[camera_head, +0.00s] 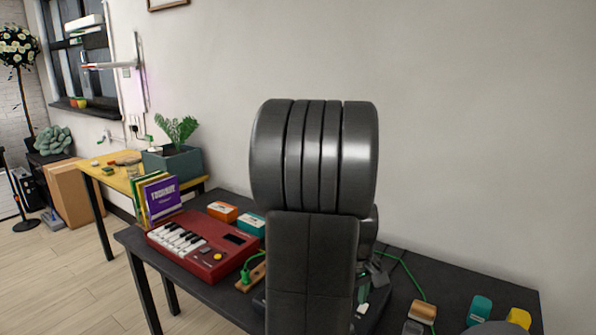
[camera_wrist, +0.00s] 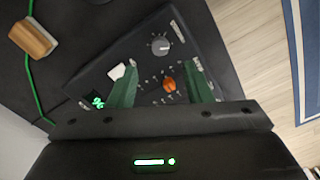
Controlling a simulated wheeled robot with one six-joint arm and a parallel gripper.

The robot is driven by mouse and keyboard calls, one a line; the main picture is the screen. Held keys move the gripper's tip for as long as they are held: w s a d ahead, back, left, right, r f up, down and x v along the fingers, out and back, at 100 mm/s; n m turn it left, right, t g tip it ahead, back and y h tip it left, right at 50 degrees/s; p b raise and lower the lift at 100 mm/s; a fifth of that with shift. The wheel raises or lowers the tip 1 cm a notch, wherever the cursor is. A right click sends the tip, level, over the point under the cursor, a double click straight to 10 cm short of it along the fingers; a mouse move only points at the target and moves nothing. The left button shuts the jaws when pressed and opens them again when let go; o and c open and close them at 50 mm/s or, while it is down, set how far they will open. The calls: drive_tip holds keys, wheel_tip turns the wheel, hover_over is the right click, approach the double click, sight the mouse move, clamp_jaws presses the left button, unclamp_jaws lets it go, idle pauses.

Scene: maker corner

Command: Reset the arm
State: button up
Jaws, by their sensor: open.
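My gripper (camera_wrist: 162,66) shows in the wrist view with its two green fingers apart and nothing held between them. In the head view my arm stands in the middle and hides most of the panel and my gripper.
The dark table (camera_head: 470,283) holds a red keyboard (camera_head: 203,246), books (camera_head: 160,197), an orange box (camera_head: 222,211) and a teal box (camera_head: 251,223) left of my arm. A wooden block (camera_head: 422,312), a teal item (camera_head: 479,309) and a yellow item (camera_head: 518,318) are at right. A green cable (camera_wrist: 33,85) crosses the table.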

wheel_tip(320, 180, up, 6)
wheel_tip(320, 180, down, 14)
drive_tip(key=shift+f+b, duration=0.15)
drive_tip(key=shift+b, duration=0.4)
drive_tip(key=m, duration=0.6)
drive_tip(key=m+b, duration=0.1)
drive_tip(key=m, duration=1)
drive_tip(key=shift+b, duration=0.4)
drive_tip(key=m+b, duration=0.1)
drive_tip(key=m, duration=0.3)
drive_tip(key=shift+m, duration=0.4)
drive_tip(key=shift+r, duration=0.25)
